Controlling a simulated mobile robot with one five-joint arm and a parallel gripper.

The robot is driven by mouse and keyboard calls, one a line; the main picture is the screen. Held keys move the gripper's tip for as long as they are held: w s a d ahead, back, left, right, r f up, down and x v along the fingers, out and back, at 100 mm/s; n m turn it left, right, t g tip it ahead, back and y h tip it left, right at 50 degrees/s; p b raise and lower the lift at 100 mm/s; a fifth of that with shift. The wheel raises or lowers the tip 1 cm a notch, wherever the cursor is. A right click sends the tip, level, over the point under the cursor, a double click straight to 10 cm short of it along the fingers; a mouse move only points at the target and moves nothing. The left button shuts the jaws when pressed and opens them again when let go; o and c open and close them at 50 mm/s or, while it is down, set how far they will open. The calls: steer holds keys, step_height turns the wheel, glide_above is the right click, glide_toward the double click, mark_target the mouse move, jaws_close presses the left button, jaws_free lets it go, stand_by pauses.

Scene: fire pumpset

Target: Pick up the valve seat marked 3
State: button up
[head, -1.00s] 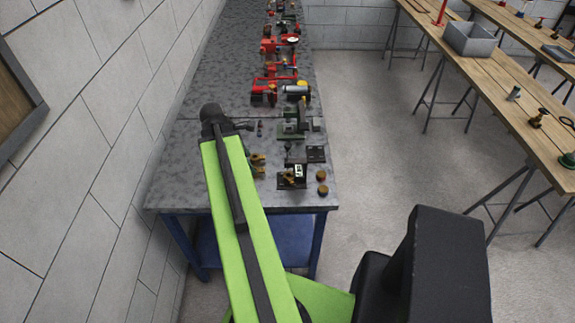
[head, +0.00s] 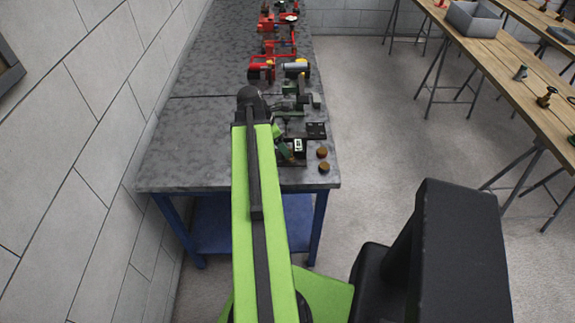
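No number 3 can be read, so I cannot tell which piece is the valve seat marked 3. Two small brown round pieces (head: 323,160) lie at the right edge of the grey bench. Beside them is a dark fixture (head: 292,161) with a small white label (head: 298,145) and green parts. My green arm reaches over the bench and covers the area left of the fixture. The dark end of my arm (head: 250,97) is above the bench. My gripper's fingers cannot be made out there, and nothing shows whether they hold anything.
The grey bench (head: 190,150) is bare on its left. Red pump units (head: 262,68) stand farther back along it. A tiled wall (head: 80,130) runs close at left. Open floor (head: 400,150) separates the bench from wooden trestle tables (head: 510,75) at right.

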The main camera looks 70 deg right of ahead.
steer(key=shift+s+d+f, duration=0.1)
steer(key=shift+f, duration=0.2)
steer(key=b+x, duration=0.4)
steer(key=x, duration=0.1)
steer(key=shift+d+f+b, duration=0.15)
steer(key=shift+b, duration=0.25)
jaws_close()
steer(key=shift+r+p, duration=0.3)
steer(key=shift+w+a+r+p, duration=0.3)
steer(key=shift+r+p, duration=0.25)
steer(key=shift+p, duration=0.05)
steer(key=shift+w+a+r+p, duration=0.3)
steer(key=shift+a+r+p, duration=0.05)
steer(key=shift+r+p, duration=0.25)
steer(key=w+a+r+p, duration=0.5)
steer(key=w+a, duration=0.3)
steer(key=w, duration=0.1)
steer(key=shift+a+r, duration=0.2)
steer(key=shift+r, duration=0.05)
